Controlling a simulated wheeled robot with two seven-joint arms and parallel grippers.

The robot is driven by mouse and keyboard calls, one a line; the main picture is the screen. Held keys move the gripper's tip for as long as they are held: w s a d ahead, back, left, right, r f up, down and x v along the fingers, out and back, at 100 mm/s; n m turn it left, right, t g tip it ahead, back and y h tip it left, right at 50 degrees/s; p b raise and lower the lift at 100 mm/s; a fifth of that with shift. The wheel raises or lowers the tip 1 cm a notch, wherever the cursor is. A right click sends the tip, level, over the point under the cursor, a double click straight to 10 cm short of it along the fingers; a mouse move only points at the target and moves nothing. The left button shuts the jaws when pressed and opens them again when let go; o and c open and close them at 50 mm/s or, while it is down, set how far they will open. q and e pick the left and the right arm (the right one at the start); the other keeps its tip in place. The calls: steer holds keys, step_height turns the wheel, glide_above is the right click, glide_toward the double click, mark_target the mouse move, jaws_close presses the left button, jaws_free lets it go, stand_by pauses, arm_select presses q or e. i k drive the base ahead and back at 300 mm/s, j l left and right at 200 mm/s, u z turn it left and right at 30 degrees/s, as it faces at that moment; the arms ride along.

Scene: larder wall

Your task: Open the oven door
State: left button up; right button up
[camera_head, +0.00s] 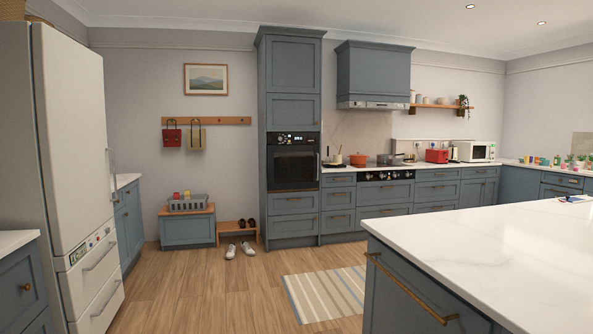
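The oven (293,161) is built into a tall blue-grey cabinet across the room. Its black glass door (292,172) looks shut. A vertical handle (317,166) runs along the right edge of the door. A control panel (293,139) with knobs and a small display sits above the door. Neither of my grippers shows in the head view.
A white-topped island (490,240) fills the right foreground, and a white fridge (80,150) stands at the left. Open wooden floor (215,285) lies between, with a striped rug (325,292). White shoes (239,249) and a storage bench (188,231) are left of the oven cabinet.

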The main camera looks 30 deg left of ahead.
mark_target(290, 167)
steer(key=i+j+u, duration=0.35)
steer(key=i, duration=0.15)
steer(key=i+u, duration=0.4)
steer(key=i, duration=0.15)
steer(key=i+u, duration=0.1)
steer(key=i, duration=6.05)
steer(key=j, duration=0.15)
